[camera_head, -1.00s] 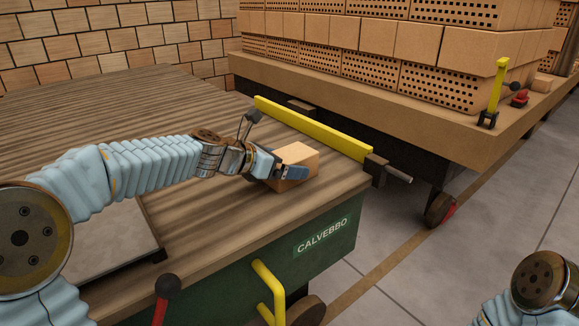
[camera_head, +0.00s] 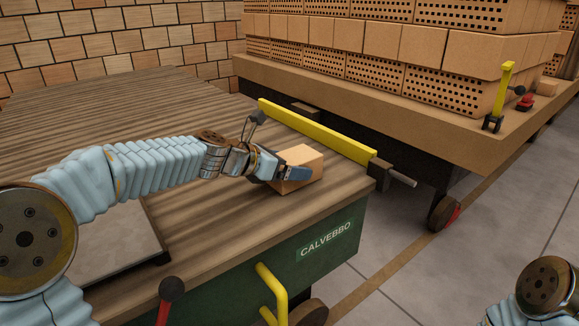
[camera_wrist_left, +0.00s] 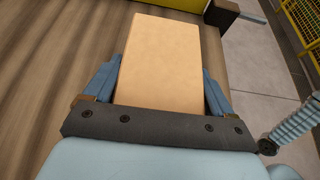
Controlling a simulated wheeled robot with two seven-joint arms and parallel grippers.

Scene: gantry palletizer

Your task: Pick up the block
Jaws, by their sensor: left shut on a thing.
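The block (camera_head: 302,160) is a tan, brick-shaped piece at the right part of the wooden-topped table (camera_head: 210,230). My left gripper (camera_head: 290,174) comes in from the left and is shut on the block, one blue finger along its near side. In the left wrist view the block (camera_wrist_left: 160,62) lies between both fingers of my gripper (camera_wrist_left: 162,85), pointing away from the palm. I cannot tell whether the block's underside touches the table. My right gripper is out of view; only part of my right arm shows at the lower right.
A yellow bar (camera_head: 315,130) runs along the table's far right edge, just beyond the block. A cart (camera_head: 400,105) stacked with perforated bricks stands behind it. A grey plate (camera_head: 115,250) lies at the table's left. A yellow handle (camera_head: 272,290) sticks out from the green front.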

